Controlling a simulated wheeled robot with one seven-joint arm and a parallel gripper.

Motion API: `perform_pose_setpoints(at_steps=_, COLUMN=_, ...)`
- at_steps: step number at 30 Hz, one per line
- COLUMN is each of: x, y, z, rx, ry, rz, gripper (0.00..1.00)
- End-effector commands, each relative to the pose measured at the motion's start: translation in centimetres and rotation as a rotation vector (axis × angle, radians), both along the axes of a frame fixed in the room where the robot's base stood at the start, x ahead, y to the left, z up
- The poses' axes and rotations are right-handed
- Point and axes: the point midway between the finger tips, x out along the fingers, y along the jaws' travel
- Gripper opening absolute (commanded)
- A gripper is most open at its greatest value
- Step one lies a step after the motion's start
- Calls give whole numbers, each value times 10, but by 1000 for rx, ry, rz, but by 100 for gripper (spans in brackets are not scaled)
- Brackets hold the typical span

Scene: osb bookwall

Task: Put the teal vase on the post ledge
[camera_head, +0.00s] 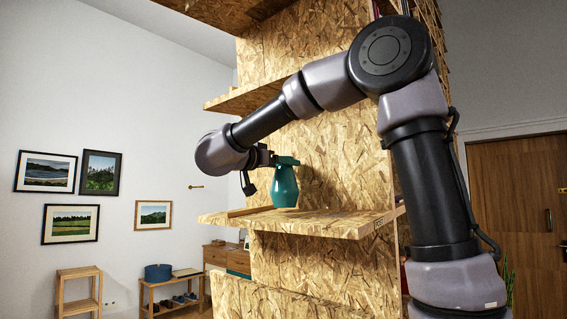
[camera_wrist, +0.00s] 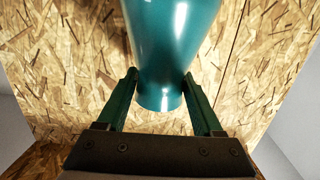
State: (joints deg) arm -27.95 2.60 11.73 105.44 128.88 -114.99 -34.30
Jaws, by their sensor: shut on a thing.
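The teal vase (camera_head: 285,190) is upright at the post ledge (camera_head: 315,224), an OSB shelf jutting from the OSB post. Its base looks on or very close to the ledge's top; I cannot tell whether it touches. My gripper (camera_head: 284,161) is at the vase's narrow top and is shut on it. In the wrist view, the vase (camera_wrist: 170,40) shows with its narrow neck between the two green fingers of my gripper (camera_wrist: 159,82). The vase's wider body reaches past the top of that view, so its base is hidden there.
A higher OSB shelf (camera_head: 245,98) juts out above the ledge, close to my arm. The OSB post (camera_head: 335,160) stands right behind the vase. A low bench (camera_head: 172,285) with a blue round box and a wooden stool (camera_head: 78,292) stand at the lower left.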

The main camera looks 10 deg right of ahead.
Motion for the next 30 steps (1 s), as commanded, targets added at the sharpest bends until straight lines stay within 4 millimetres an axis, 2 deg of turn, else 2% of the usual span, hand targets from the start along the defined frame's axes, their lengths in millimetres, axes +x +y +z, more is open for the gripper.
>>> perform_pose_setpoints(at_steps=7, x=0, y=0, z=-4, rx=0, ry=-1, rz=0, gripper=0)
perform_pose_setpoints(at_steps=8, x=0, y=0, z=-4, rx=0, ry=0, rz=0, gripper=79)
perform_pose_setpoints(at_steps=9, x=0, y=0, z=-4, rx=0, ry=0, rz=0, gripper=95)
perform_pose_setpoints(at_steps=10, x=0, y=0, z=-4, rx=0, ry=0, rz=0, gripper=98)
perform_pose_setpoints(at_steps=19, x=0, y=0, z=-3, rx=1, ry=-1, rz=0, gripper=98)
perform_pose_setpoints(at_steps=23, x=0, y=0, z=6, rx=2, ry=-2, rz=0, gripper=98)
perform_pose_setpoints(at_steps=26, x=-8, y=13, z=8, rx=0, ry=0, rz=4, gripper=98)
perform_pose_setpoints(at_steps=30, x=-26, y=39, z=8, rx=-1, ry=2, rz=5, gripper=98)
